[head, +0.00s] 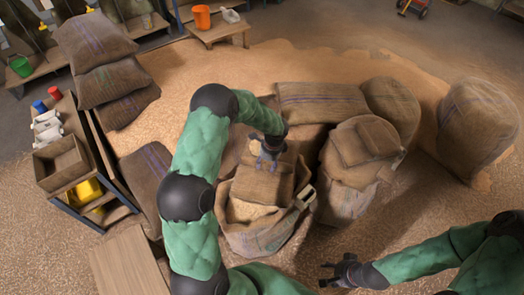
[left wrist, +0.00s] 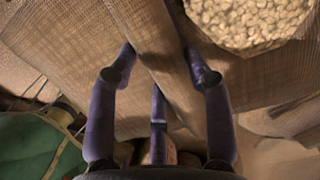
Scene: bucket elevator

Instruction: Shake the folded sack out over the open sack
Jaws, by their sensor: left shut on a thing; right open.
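A folded brown sack (head: 262,184) hangs from my left gripper (head: 270,160), above the open sack. In the left wrist view, the fingers (left wrist: 160,70) are closed around a fold of its cloth (left wrist: 150,40). The open sack (head: 262,240) stands upright below, its mouth partly covered by the held sack. Pale grain shows in its mouth (head: 245,211), and pale grain also shows in the left wrist view (left wrist: 250,18). My right gripper (head: 335,273) is open and empty, low and to the right of the open sack, apart from it.
A bulging sack (head: 347,203) with a folded piece on top stands just right of the open sack. Full sacks (head: 478,125) stand farther right and behind. Stacked sacks (head: 97,60), a shelf with a wooden box (head: 60,163) and a wooden block (head: 125,265) are left.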

